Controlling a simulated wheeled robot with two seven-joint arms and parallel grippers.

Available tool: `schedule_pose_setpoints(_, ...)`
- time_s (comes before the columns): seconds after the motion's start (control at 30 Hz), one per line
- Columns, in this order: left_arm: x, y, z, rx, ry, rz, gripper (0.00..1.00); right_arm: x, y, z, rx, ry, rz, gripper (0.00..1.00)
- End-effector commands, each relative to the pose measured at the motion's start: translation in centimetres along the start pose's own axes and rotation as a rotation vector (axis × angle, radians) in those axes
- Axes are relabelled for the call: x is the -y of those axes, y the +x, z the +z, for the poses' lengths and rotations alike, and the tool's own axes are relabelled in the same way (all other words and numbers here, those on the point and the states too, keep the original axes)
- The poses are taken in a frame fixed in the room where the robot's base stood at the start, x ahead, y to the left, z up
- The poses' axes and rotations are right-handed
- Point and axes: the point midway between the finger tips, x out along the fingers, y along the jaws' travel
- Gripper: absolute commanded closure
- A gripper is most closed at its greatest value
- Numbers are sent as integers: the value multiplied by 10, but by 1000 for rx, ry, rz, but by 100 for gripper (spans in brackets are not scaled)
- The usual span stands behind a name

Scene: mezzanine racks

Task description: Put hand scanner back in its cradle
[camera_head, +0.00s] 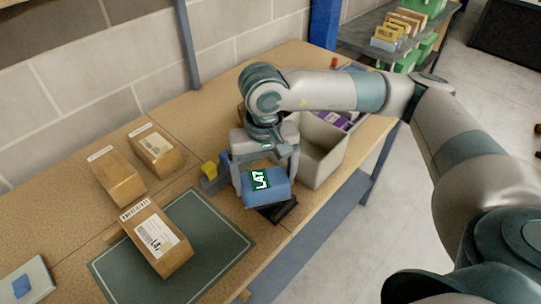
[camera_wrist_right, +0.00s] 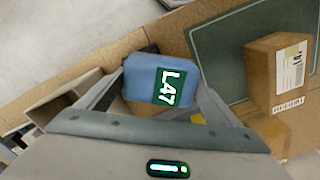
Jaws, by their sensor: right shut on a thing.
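My right gripper (camera_head: 264,178) points down over the front of the bench, with its fingers on either side of a rounded blue body with a dark green panel reading L47. This looks like the hand scanner (camera_head: 266,195); it also shows between the fingers in the right wrist view (camera_wrist_right: 160,80). A flat black piece (camera_head: 284,212), perhaps the cradle, lies just below it and is partly hidden. I cannot tell whether the two touch. My left gripper is in neither view.
A green mat (camera_head: 222,228) with a labelled carton (camera_head: 157,238) lies left of the gripper. Two more cartons (camera_head: 117,175) (camera_head: 155,150) stand behind. A small yellow and blue-grey item (camera_head: 210,172) is close left of the gripper. An open beige bin (camera_head: 318,152) stands close right.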

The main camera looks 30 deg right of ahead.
Motion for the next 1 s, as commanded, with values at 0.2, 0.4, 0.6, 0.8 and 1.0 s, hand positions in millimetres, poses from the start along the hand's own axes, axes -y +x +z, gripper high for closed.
schedule_pose_setpoints(0.2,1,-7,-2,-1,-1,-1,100,-6,-11,-14,-1,349,-1,44)
schedule_pose_setpoints(0.4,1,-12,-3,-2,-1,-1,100,-14,-20,-26,0,688,0,44)
schedule_pose_setpoints(0.6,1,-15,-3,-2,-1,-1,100,-21,-24,-34,3,919,4,44)
schedule_pose_setpoints(0.8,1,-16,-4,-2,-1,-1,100,-24,-26,-36,2,1001,5,44)
schedule_pose_setpoints(1.0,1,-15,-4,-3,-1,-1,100,-24,-26,-36,2,1003,5,44)
